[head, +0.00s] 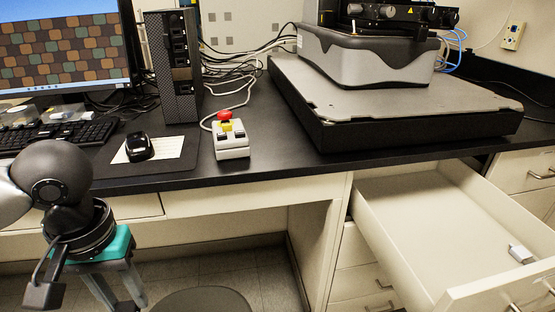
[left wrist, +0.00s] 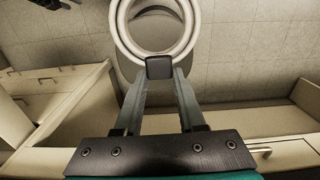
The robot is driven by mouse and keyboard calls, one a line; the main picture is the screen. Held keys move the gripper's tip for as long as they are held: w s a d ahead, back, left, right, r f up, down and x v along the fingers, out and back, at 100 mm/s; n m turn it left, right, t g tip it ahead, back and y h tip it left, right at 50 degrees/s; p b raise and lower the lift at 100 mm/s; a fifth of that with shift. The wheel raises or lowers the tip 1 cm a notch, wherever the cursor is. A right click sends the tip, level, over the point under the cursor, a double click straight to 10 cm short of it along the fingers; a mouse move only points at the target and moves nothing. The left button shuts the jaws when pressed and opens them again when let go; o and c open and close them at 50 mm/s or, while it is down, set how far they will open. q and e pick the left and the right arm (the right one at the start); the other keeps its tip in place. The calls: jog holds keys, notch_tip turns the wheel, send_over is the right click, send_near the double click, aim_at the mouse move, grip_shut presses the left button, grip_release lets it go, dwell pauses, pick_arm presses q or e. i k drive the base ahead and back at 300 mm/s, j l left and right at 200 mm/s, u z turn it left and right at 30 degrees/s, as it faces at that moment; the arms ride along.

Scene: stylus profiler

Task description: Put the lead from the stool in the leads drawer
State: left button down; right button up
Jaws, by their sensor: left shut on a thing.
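My left gripper (head: 118,291) points down in front of the desk at the lower left of the head view, its tips cut off by the frame. In the left wrist view its fingers (left wrist: 160,82) are closed on a small dark block (left wrist: 159,67), apparently the lead's end; no cable can be made out. A pulled-out drawer (head: 430,215) lies at the right, well away from this gripper. A small grey-white piece (head: 520,254) lies in it near its front right; I cannot read a label. A dark round seat (head: 205,300), apparently the stool, shows at the bottom edge. My right gripper is not seen.
The desk's front edge (head: 240,178) runs between my left arm and the drawer. A control box with a red button (head: 231,140), a mouse (head: 139,147) and a profiler on a grey slab (head: 390,95) stand on the desk.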

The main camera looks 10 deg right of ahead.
aim_at(432, 227)
jog(key=l+z, duration=0.1)
jog(key=l, duration=0.3)
jog(key=i+l+z, duration=0.1)
jog(key=l, duration=0.3)
jog(key=i+l+z, duration=0.1)
jog(key=l, duration=0.35)
jog(key=i+l+z, duration=0.1)
jog(key=l, duration=0.3)
jog(key=i+l+z, duration=0.1)
jog(key=l, duration=0.3)
jog(key=i+l+z, duration=0.1)
jog(key=l, duration=0.25)
